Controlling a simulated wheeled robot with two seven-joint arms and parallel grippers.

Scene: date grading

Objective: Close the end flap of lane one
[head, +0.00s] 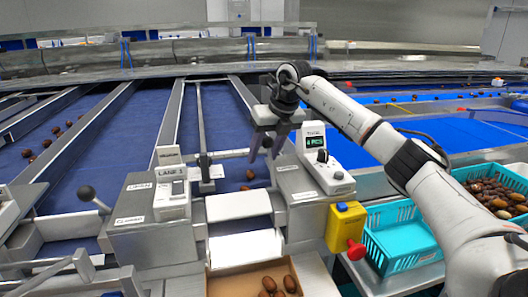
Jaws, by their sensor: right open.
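Lane one is the blue belt (225,128) behind the small sign "LANE 1" (172,190). At its near end are pale panels (238,206), one above the other; I cannot tell which is the end flap or how it stands. A lever with a dark ball knob (87,193) sticks up left of the grey housing (150,232), which has open and closed labels. The right housing (300,210) also has small labels. My right gripper (268,150) is open and empty, pointing down above the right housing's back edge. My left gripper is not in view.
A counter box (322,165) with a green display stands just right of my right gripper. A yellow box with a red knob (346,228) is below it. A cardboard box (228,282) with dates sits under the lane end. Turquoise crates (400,255) stand at the right.

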